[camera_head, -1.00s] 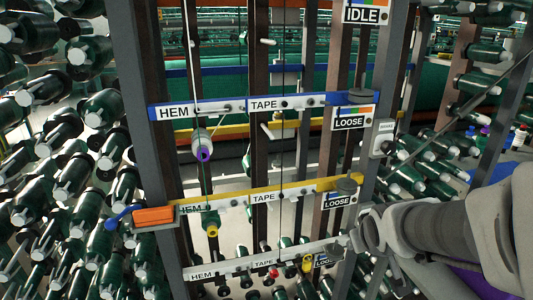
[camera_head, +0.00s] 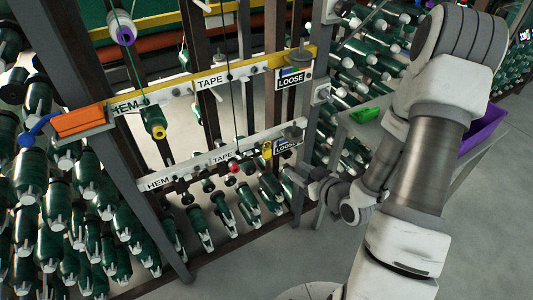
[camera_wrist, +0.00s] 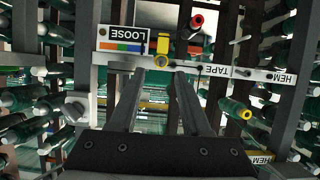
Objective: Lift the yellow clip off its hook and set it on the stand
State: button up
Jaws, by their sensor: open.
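The yellow clip (camera_head: 267,150) hangs at the right end of the lower white rail (camera_head: 205,166), beside a LOOSE label. It also shows in the wrist view (camera_wrist: 163,48), next to the upside-down LOOSE label and just beyond my fingertips. My gripper (camera_wrist: 158,72) is open and empty, its two fingers pointing toward the clip, which appears between the fingertip lines but not held. In the head view my gripper (camera_head: 307,183) is small, right of and below the clip. The clip's hook is too small to make out. I cannot tell which thing is the stand.
A yellow rail (camera_head: 180,82) runs above the white one, with an orange block (camera_head: 80,122) at its left end. Green spools crowd below and beside the frame. A red-ended spool (camera_wrist: 197,20) is near the clip. A purple bin (camera_head: 487,122) and green tray (camera_head: 365,115) are right.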

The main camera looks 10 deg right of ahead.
jog(key=b, duration=0.7)
send_near(269, 152)
jog(key=x, duration=0.4)
jog(key=shift+w+f, duration=0.2)
jog(key=shift+f, duration=0.25)
jog(key=shift+r+b+x, duration=0.15)
jog(key=shift+b+x, duration=0.3)
jog(key=shift+x, duration=1.1)
jog(key=shift+r+b+x, duration=0.15)
jog(key=shift+b+x, duration=0.25)
jog(key=shift+x, duration=1.15)
jog(key=shift+a, duration=0.15)
grip_shut()
